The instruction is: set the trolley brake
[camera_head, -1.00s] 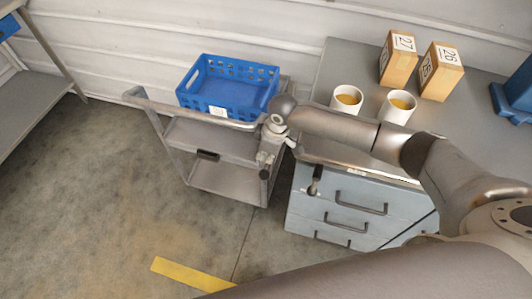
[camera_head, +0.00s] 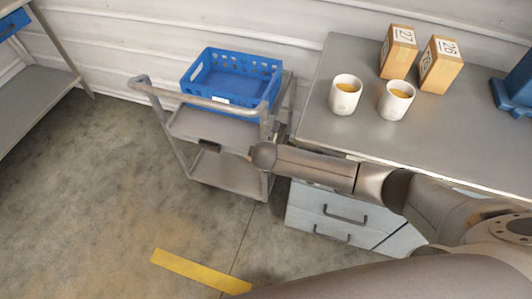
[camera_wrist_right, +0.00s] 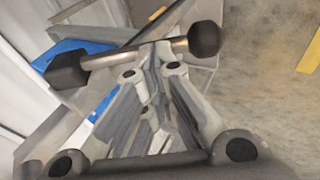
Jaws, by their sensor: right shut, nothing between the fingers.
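The grey trolley (camera_head: 227,172) stands left of the cabinet in the head view, with a blue crate (camera_head: 233,78) on its top. A small dark part (camera_head: 210,146) sits on its near side. In the right wrist view a metal bar with a round black knob (camera_wrist_right: 205,40) and a black block (camera_wrist_right: 68,70) lies across the tips of my right gripper (camera_wrist_right: 150,62). It looks like a lever; I cannot tell whether the fingers touch it. The right gripper is shut and empty; my arm hides it in the head view. My left gripper is not in view.
The grey-topped cabinet (camera_head: 440,130) stands close right of the trolley, bearing two white cups (camera_head: 345,98) and two numbered wooden blocks (camera_head: 440,68). A shelf (camera_head: 35,105) stands at the left. The floor before the trolley is clear, with a yellow strip (camera_head: 200,271).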

